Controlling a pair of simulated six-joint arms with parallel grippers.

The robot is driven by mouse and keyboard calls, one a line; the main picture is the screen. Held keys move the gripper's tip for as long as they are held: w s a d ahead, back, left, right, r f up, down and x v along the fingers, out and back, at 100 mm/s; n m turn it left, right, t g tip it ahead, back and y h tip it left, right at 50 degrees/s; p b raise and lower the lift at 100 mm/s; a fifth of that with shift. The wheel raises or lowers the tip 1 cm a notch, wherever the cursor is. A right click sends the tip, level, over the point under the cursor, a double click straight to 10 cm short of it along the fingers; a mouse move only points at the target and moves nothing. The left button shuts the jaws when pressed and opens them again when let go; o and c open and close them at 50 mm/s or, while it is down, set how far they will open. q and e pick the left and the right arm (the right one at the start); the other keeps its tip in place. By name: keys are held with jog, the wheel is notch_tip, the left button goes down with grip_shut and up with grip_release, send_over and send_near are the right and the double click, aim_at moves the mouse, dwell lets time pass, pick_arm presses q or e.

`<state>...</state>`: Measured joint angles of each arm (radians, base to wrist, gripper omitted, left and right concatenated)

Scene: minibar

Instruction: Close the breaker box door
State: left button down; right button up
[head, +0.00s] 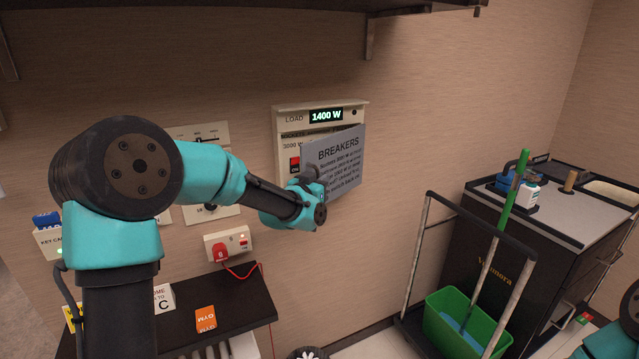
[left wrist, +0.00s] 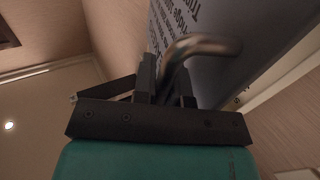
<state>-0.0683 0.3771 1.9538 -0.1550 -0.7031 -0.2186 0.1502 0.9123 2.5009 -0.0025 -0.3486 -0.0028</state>
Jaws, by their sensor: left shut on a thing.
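The breaker box (head: 290,118) is on the wall, with a lit 1400 W display at its top. Its grey door (head: 345,155), lettered BREAKERS, stands ajar, swung out from the box; a red switch (head: 295,163) shows in the gap on the left. My left gripper (head: 309,180) is at the door's left edge. In the left wrist view, my left gripper (left wrist: 165,80) is shut on the curved metal door handle (left wrist: 205,45), with the lettered door (left wrist: 240,60) close behind it. My right gripper is out of view.
A shelf (head: 240,300) with cards is below, under a wall socket (head: 228,244) holding a red plug with a cable. A cleaning cart (head: 540,220) with a green bucket (head: 465,325) stands at right. An overhead shelf (head: 200,15) spans the top.

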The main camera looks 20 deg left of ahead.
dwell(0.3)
pick_arm(q)
jog(key=c, duration=1.4)
grip_release()
jog(key=shift+w+d, duration=0.1)
jog(key=shift+c, duration=0.2)
jog(key=s+a, duration=0.3)
jog(key=s, duration=1.4)
jog(key=shift+s+a, duration=0.1)
